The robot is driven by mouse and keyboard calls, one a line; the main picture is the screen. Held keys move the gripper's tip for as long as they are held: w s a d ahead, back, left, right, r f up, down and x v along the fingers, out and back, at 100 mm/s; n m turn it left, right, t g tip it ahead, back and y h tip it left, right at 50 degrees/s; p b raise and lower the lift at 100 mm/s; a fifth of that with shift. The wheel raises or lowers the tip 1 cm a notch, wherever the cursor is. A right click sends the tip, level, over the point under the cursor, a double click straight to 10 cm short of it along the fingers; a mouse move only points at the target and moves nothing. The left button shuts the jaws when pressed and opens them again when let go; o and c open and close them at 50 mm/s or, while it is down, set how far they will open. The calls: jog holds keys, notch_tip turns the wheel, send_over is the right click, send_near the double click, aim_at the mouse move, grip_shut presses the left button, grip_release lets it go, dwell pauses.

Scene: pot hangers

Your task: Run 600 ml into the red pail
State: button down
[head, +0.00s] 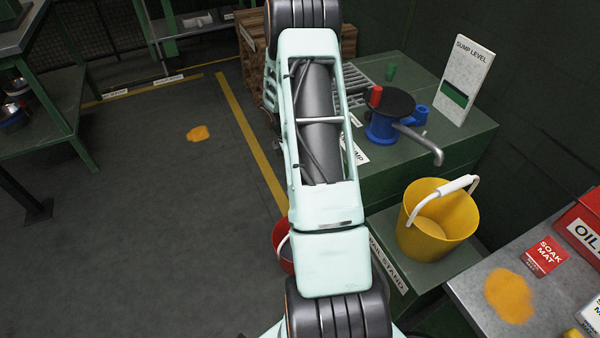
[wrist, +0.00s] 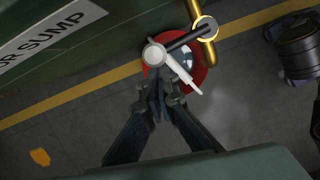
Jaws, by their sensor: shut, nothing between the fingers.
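The red pail (head: 283,247) is on the floor beside the green sump cabinet, mostly hidden by my arm in the head view. In the wrist view the red pail (wrist: 201,75) is below my gripper, with a white bail across it. A brass pipe (wrist: 209,50) reaches over the pail, and a dark lever (wrist: 185,40) with a pale round end runs from it. My gripper (wrist: 162,82) is shut and empty, its tips close to the lever's pale end. I cannot tell whether they touch. The inside of the pail is mostly hidden.
A yellow pail (head: 438,215) stands on the pail stand below the spout of a blue pump (head: 385,127). A white sump level board (head: 466,75) with a green window stands behind. The floor (head: 170,200) to the left is clear apart from an orange patch (head: 198,133).

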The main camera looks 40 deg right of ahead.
jog(key=shift+d+m, duration=0.45)
jog(key=shift+m, duration=0.05)
dwell(0.3)
